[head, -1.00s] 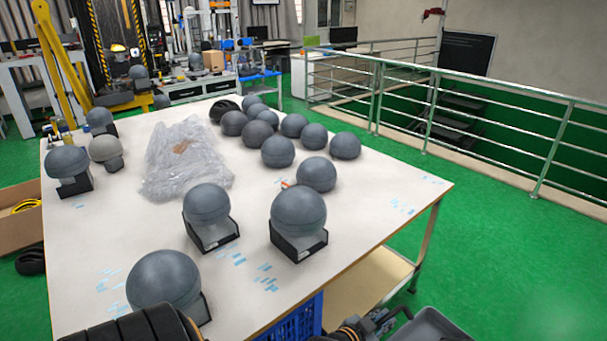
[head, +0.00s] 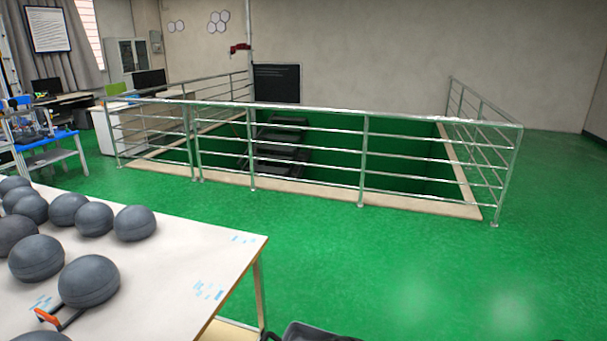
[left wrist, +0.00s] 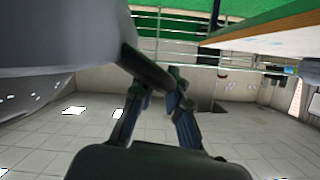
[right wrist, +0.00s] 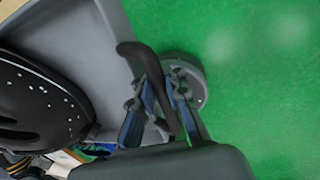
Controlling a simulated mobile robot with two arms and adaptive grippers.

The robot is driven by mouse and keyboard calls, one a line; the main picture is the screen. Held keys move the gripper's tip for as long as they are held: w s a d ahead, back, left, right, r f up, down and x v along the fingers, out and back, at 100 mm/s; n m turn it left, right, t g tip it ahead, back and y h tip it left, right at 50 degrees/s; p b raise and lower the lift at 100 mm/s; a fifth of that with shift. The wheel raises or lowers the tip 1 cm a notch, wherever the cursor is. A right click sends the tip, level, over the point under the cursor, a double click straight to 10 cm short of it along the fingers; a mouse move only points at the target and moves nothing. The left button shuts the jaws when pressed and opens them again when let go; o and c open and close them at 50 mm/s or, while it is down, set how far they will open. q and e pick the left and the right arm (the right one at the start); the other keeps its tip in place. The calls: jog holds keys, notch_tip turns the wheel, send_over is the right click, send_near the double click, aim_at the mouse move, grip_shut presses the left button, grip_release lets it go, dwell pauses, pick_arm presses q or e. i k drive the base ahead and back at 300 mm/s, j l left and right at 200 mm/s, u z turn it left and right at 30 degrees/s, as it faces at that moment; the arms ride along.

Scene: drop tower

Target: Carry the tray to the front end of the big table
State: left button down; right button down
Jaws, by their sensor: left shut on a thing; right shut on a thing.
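The grey tray (head: 300,333) shows only as a dark edge at the bottom of the head view, just right of the big table's corner. In the left wrist view, the tray's grey side (left wrist: 65,50) fills the upper left, and my left gripper (left wrist: 158,85) is shut on its dark handle. In the right wrist view, my right gripper (right wrist: 160,82) is shut on the black handle (right wrist: 138,52) beside the tray's grey rim (right wrist: 112,35). The big table (head: 185,265) has a white top and stands at lower left. Neither gripper shows in the head view.
Several dark grey balls (head: 90,280) stand on the table. A black rounded thing with white specks (right wrist: 40,105) lies by the tray's inner side. A metal railing (head: 363,160) surrounds a floor opening with stairs. Green floor (head: 400,270) is clear right of the table.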

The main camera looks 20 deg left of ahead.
aim_at(186, 278)
jog(key=i, duration=1.15)
jog(key=i+u, duration=0.35)
jog(key=i, duration=0.2)
jog(key=i+l+u, duration=0.3)
jog(key=i, duration=0.25)
jog(key=i+j+u, duration=0.1)
jog(key=u, duration=0.35)
jog(key=i+u, duration=0.6)
jog(key=u, duration=1.45)
